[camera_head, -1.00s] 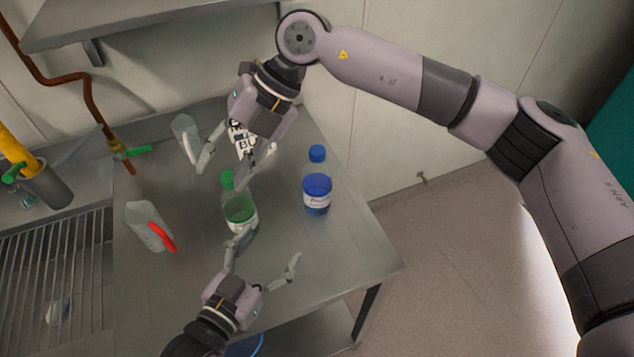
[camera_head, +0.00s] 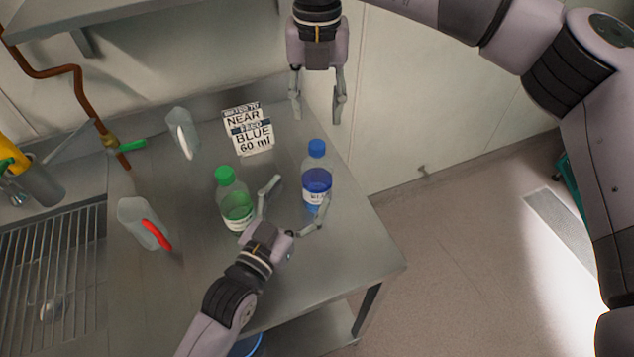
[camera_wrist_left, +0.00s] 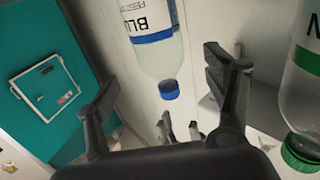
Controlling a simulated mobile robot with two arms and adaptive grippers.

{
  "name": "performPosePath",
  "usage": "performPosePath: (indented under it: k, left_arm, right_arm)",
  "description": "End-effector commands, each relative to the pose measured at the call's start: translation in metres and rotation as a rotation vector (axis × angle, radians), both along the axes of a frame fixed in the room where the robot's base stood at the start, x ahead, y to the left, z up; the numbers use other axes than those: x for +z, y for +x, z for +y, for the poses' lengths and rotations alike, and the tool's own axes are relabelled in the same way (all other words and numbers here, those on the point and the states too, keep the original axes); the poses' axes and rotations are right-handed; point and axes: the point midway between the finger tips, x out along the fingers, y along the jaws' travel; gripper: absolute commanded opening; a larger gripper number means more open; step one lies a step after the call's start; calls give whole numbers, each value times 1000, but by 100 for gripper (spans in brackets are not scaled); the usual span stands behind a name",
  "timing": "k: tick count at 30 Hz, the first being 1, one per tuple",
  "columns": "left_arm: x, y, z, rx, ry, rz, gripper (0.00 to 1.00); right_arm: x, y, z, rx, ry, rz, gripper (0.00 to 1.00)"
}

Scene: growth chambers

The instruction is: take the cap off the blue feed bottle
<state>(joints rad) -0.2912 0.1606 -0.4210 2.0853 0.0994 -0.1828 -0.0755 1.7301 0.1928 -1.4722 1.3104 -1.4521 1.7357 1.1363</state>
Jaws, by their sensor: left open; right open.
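The blue feed bottle (camera_head: 315,182) stands upright at the right of the steel table, its blue cap (camera_head: 317,148) on. My left gripper (camera_head: 297,195) is open just in front of it, one finger left of the bottle, the other overlapping its lower right side. In the left wrist view, which is upside down, the bottle (camera_wrist_left: 152,40) and its cap (camera_wrist_left: 169,90) show between the spread fingers; contact cannot be told. My right gripper (camera_head: 317,112) is open and empty, pointing down above the cap in the head view.
A green-capped bottle (camera_head: 236,205) stands close left of my left gripper. A sign (camera_head: 248,128) reading "NEAR", "FEED BLUE 60 ml" stands behind. The table's front right is clear.

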Motion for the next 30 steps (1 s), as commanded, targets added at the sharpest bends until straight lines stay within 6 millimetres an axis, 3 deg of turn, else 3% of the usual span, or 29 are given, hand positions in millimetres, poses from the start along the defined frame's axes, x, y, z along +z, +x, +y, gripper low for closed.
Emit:
performPosePath:
  k: [6,12,26,30]
  left_arm:
    - [0,39,-19,1,-1,0,76]
    - [0,62,-31,1,0,1,76]
    - [-1,72,-36,0,1,2,76]
    - [-1,72,-36,0,1,2,67]
  right_arm:
    - [0,0,0,1,1,0,42]
    - [0,0,0,1,1,0,42]
    - [0,0,0,1,1,0,42]
    - [0,0,0,1,1,0,42]
